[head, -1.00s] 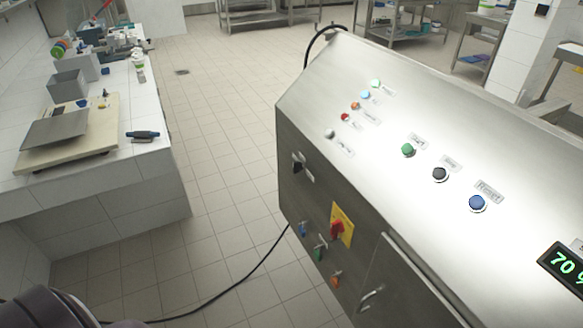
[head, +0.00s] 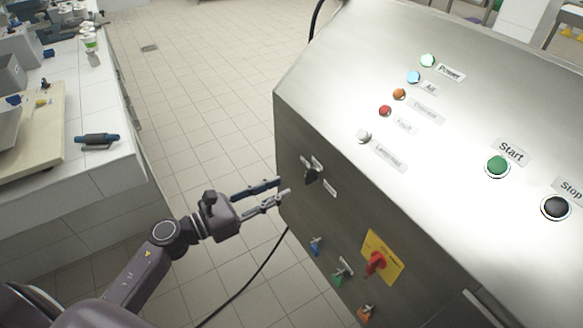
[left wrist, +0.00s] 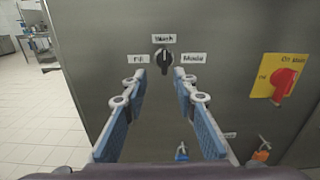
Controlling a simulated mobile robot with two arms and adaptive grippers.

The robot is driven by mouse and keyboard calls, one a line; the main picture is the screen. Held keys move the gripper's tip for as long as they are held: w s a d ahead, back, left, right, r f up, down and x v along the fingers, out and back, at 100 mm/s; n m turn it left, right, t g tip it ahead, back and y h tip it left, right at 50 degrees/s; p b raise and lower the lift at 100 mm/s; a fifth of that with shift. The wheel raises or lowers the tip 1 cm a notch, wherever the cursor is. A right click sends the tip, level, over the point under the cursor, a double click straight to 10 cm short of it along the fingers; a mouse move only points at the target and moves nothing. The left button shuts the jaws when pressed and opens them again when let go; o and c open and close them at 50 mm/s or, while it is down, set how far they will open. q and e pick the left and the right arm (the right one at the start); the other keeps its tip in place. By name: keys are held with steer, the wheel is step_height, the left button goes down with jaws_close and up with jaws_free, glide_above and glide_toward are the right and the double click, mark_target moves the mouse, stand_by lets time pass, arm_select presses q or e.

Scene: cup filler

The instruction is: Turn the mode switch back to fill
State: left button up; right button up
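The mode switch (head: 311,176) is a black knob on the dark front panel of the steel machine. In the left wrist view the knob (left wrist: 165,61) stands upright and appears to point at the Wash label (left wrist: 164,39). The Fill label (left wrist: 136,59) is on its left and a third label (left wrist: 194,58) on its right. My left gripper (head: 283,187) is open and empty, in front of the panel and short of the knob. In the left wrist view its fingers (left wrist: 160,74) spread to either side of the knob. My right gripper is not in view.
A red rotary switch on a yellow plate (head: 382,257) sits right of and below the knob. Blue (head: 316,245), green (head: 338,278) and orange (head: 365,314) valve handles are lower on the panel. A tiled counter (head: 110,165) stands at left, with open floor between.

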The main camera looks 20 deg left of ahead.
mark_target(306, 178)
arm_select(q)
steer(key=shift+w+d+r+m+p, duration=0.15)
steer(key=shift+w+d+r+p, duration=0.25)
steer(key=shift+d, duration=0.25)
steer(key=shift+w+d+r+m+p, duration=0.15)
steer(key=shift+w+d+r+p, duration=0.1)
steer(key=shift+w+d, duration=0.3)
steer(key=x, duration=0.3)
steer(key=p+x, duration=0.1)
steer(key=shift+w+d+f, duration=0.25)
steer(key=shift+d+f, duration=0.05)
steer(key=shift+c, duration=1.1)
steer(key=c, duration=0.5)
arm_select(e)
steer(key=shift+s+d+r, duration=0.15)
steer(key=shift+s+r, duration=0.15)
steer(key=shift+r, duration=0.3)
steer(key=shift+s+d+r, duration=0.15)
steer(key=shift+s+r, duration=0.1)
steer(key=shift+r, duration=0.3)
